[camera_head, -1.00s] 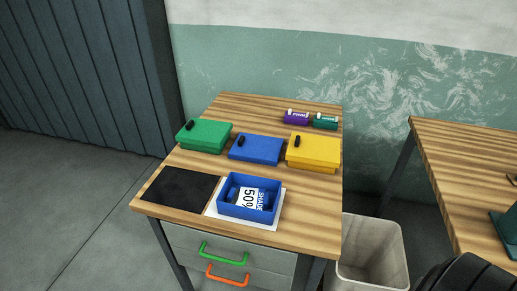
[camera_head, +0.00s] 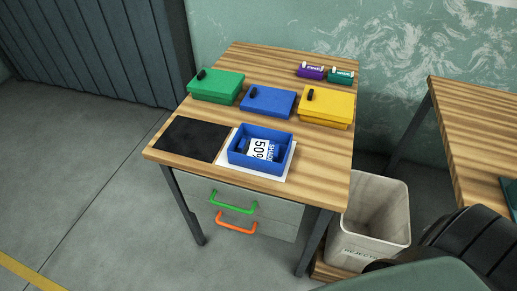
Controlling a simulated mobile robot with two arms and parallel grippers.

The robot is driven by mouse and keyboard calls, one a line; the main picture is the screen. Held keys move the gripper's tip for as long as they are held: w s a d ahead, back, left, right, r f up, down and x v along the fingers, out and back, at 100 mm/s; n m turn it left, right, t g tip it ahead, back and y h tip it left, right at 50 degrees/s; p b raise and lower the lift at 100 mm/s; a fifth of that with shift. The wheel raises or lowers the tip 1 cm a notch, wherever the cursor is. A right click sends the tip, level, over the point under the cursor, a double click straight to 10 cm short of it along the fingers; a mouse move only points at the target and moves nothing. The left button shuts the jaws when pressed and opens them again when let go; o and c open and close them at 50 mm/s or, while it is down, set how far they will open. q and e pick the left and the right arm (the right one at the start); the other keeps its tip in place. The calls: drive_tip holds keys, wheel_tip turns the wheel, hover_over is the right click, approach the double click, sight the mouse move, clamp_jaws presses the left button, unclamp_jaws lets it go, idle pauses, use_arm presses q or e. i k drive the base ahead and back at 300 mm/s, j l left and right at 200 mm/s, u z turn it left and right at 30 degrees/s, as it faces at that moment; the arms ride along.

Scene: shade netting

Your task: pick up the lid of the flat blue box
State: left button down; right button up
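The flat blue box (camera_head: 267,103) sits in the middle of the row on the wooden table, between a green box and a yellow box. Its top is a closed blue lid with a small black knob (camera_head: 248,91) near the left edge. I cannot make out the seam between lid and box. An open blue box (camera_head: 243,161) stands in front of it on a white sheet, holding a card printed "SHADE 50%" and something dark. Neither of my grippers is in view.
A green box (camera_head: 217,85) and a yellow box (camera_head: 328,103) flank the blue one. Purple (camera_head: 311,71) and teal (camera_head: 341,76) rolls lie behind. A black mat (camera_head: 190,139) lies front left. A bin (camera_head: 373,215) and another table (camera_head: 478,135) are at the right.

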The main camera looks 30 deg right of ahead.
sight(278, 102)
drive_tip(key=j+z, duration=0.1)
drive_tip(key=z, duration=0.3)
drive_tip(key=i+j+z, duration=0.1)
drive_tip(key=z, duration=0.35)
drive_tip(key=i+j+z, duration=0.1)
drive_tip(key=z, duration=0.3)
